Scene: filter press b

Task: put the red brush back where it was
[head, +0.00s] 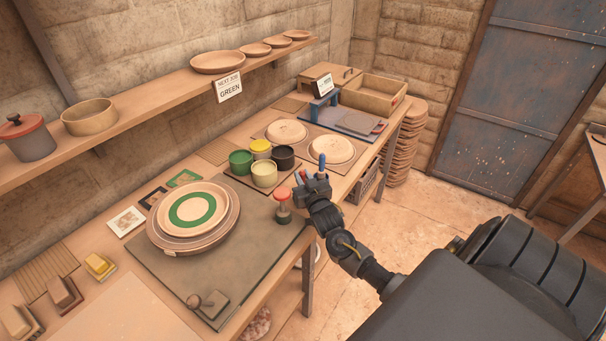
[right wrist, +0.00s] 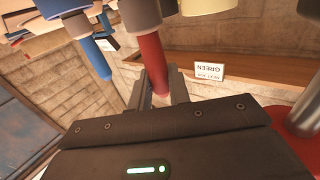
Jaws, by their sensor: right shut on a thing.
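The red brush (right wrist: 151,60) is in my right gripper (right wrist: 158,92), with the red handle between the two fingers in the right wrist view. In the head view my right gripper (head: 304,182) is at the table's front edge, right of the red-topped jar (head: 283,205), and largely hides the brush. A blue-handled brush (head: 322,164) stands upright just beyond the gripper; it also shows in the right wrist view (right wrist: 97,58). I cannot tell whether the red brush touches a support.
Green, yellow, cream and black pots (head: 264,172) stand left of the gripper. A plate with a green ring (head: 193,208) sits on the dark mat (head: 150,268). Two round plates (head: 331,149) lie behind. A "GREEN" sign (head: 229,90) hangs on the shelf.

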